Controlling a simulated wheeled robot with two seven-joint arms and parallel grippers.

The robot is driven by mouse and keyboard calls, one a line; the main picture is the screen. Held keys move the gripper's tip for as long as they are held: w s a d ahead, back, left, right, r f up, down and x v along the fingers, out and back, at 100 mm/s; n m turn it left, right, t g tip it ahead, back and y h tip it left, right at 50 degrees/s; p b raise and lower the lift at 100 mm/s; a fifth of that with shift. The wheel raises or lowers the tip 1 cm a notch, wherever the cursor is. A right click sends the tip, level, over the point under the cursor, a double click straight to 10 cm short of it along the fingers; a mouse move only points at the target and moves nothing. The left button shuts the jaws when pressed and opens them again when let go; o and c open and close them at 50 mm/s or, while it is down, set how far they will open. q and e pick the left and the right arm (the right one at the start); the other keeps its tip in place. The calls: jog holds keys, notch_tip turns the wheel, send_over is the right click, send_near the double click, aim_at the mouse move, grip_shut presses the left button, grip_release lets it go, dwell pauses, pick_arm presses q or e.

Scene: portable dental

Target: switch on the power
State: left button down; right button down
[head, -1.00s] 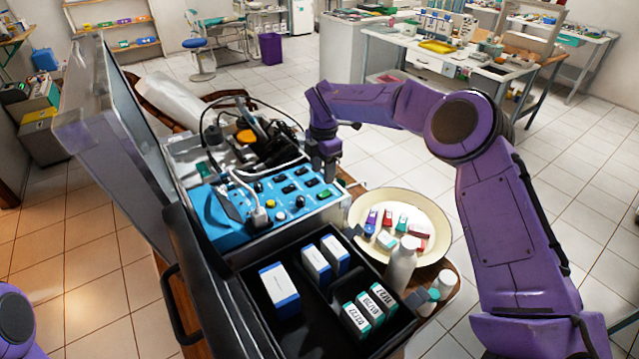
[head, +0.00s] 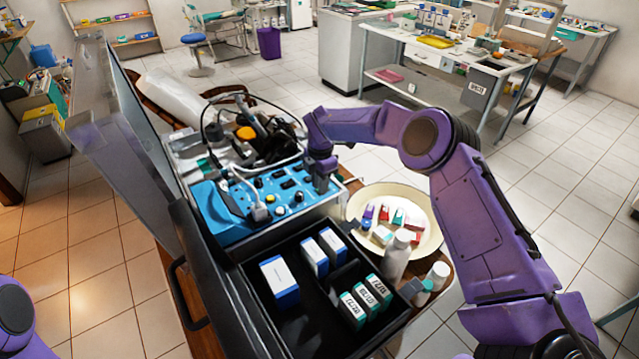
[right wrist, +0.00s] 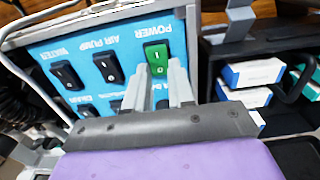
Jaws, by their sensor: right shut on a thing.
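The blue control panel (head: 232,228) of the portable dental unit lies in the open case, with several black rocker switches and knobs. In the right wrist view, the green switch (right wrist: 156,56) sits under the upside-down label POWER at the panel's edge. Its face shows the I and O marks; whether it is on is unclear. My right gripper (head: 322,187) is down at the panel's right corner and hides the switch in the head view. My left gripper is out of view.
A black tray (head: 300,322) with blue-white and green-white boxes lies in front of the panel. A cream plate (head: 425,200) with small coloured items and white bottles (head: 397,255) stand to the right. The open lid (head: 125,150) rises on the left; cables (head: 212,125) lie behind.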

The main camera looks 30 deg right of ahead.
jog(key=y+b, duration=0.1)
jog(key=f+b, duration=0.1)
jog(key=b, duration=0.1)
jog(key=shift+d+y, duration=0.3)
jog(key=shift+y, duration=0.1)
jog(key=shift+r+y+b, duration=0.1)
jog(key=shift+y+b, duration=0.25)
jog(key=shift+y, duration=0.05)
jog(key=shift+d+r, duration=0.1)
jog(key=shift+r, duration=0.2)
jog(key=c, duration=1)
grip_release()
jog(key=shift+o, duration=0.2)
jog(key=b+v, duration=0.2)
jog(key=v, duration=0.8)
jog(key=shift+w+d+r, duration=0.2)
jog(key=shift+w+r, duration=0.05)
